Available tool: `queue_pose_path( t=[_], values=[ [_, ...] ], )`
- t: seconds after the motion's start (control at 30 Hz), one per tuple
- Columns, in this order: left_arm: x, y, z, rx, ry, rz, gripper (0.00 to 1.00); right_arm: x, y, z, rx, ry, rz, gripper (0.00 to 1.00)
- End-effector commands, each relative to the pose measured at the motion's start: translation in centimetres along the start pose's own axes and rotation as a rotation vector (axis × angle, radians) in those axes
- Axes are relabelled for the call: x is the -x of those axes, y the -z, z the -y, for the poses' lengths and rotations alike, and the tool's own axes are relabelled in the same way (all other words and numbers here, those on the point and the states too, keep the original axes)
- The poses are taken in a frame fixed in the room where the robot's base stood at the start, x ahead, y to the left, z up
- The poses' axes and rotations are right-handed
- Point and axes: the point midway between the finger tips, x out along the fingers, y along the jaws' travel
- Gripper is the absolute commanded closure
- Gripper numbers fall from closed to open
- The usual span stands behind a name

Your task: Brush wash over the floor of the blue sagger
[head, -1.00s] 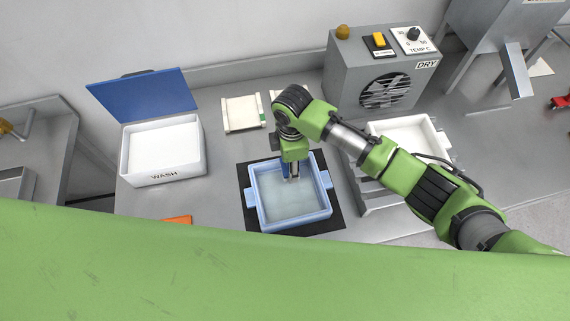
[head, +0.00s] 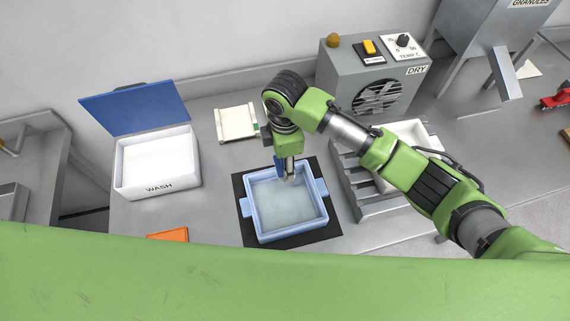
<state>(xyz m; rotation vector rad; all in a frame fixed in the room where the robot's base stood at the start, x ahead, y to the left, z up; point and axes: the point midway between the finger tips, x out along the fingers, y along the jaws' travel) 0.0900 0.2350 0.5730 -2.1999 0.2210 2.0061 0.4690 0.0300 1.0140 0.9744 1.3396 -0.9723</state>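The blue sagger (head: 262,231) sits on a black mat (head: 318,236) at the middle of the bench. Its floor looks pale and cloudy, with uneven whitish patches. My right gripper (head: 288,176) points down at the sagger's back wall, with its tips just inside the rim. A darker blue piece (head: 279,166), seemingly the brush handle, shows at its fingers; the bristles cannot be made out. The white WASH box (head: 160,186) stands at the left with its blue lid (head: 135,105) open. My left gripper is not in view.
A grey DRY heater (head: 372,85) stands at the back right. A white tray sits on a grey rack (head: 370,203) right of the sagger. A pale slab (head: 237,122) lies behind, an orange piece (head: 170,235) at the front left.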

Motion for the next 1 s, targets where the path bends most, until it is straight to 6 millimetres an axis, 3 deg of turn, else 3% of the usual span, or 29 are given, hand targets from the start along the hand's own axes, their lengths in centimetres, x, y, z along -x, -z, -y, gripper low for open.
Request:
queue_pose_path(
  t=[0.33,0.7,1.0],
  values=[
    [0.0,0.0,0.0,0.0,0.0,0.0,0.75,0.3,0.0,0.0,0.0,-0.001,0.0,0.91],
    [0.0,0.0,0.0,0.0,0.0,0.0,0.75,3.0,0.0,0.0,0.001,-0.001,0.0,0.91],
    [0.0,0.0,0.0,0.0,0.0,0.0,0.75,3.0,0.0,0.0,0.0,0.0,0.0,0.91]
  ],
)
